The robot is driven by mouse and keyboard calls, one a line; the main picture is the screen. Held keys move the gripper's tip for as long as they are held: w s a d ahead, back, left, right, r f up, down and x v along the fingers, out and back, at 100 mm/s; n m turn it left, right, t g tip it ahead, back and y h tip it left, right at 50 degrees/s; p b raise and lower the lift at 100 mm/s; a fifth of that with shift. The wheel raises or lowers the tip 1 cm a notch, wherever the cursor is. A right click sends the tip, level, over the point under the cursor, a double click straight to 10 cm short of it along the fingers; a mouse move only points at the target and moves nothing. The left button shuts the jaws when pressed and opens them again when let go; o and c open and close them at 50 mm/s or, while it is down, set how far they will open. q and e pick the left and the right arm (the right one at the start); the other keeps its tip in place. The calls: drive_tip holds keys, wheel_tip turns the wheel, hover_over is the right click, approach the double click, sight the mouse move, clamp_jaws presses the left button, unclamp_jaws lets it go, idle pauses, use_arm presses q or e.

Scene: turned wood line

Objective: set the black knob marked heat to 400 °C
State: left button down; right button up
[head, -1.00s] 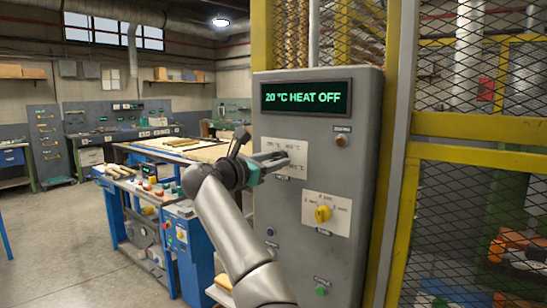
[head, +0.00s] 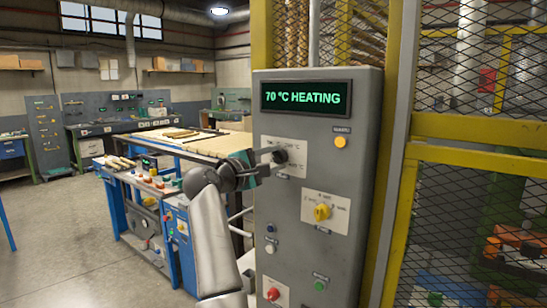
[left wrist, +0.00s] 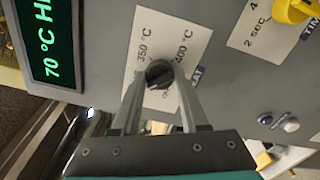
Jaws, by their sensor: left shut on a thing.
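The black heat knob (head: 280,157) sits on a white scale plate (head: 294,168) on the grey control cabinet. My left gripper (head: 268,164) comes at it from the left, its two fingers closed on the knob. In the left wrist view the black knob (left wrist: 158,73) is between the fingertips of my left gripper (left wrist: 158,85). Marks of 350 °C and 400 °C show on the scale plate (left wrist: 172,38); other marks are partly hidden. I cannot tell which mark the knob points to. The display (head: 306,98) reads 70 °C HEATING. My right gripper is out of view.
A yellow timer knob (head: 322,212) is lower on the cabinet, with a red button (head: 273,294) and a green button (head: 320,285) below. An orange lamp (head: 341,142) is lit. A yellow-framed mesh fence (head: 480,128) stands right; a blue workbench (head: 150,210) stands left.

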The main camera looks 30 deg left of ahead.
use_arm(q)
drive_tip(key=m, duration=0.4)
drive_tip(key=shift+m, duration=0.4)
drive_tip(key=m, duration=0.4)
drive_tip(key=shift+p, duration=0.35)
drive_tip(key=m, duration=1)
drive_tip(key=shift+a+p, duration=0.1)
drive_tip(key=shift+p, duration=0.2)
drive_tip(key=m+p, duration=0.1)
drive_tip(key=m, duration=0.3)
drive_tip(key=m+p, duration=0.1)
drive_tip(key=m, duration=0.1)
drive_tip(key=shift+r+m, duration=0.1)
drive_tip(key=shift+m, duration=0.3)
drive_tip(key=m+p, duration=0.3)
drive_tip(key=m, duration=0.1)
drive_tip(key=shift+m+p, duration=0.85)
drive_tip(key=shift+m, duration=0.95)
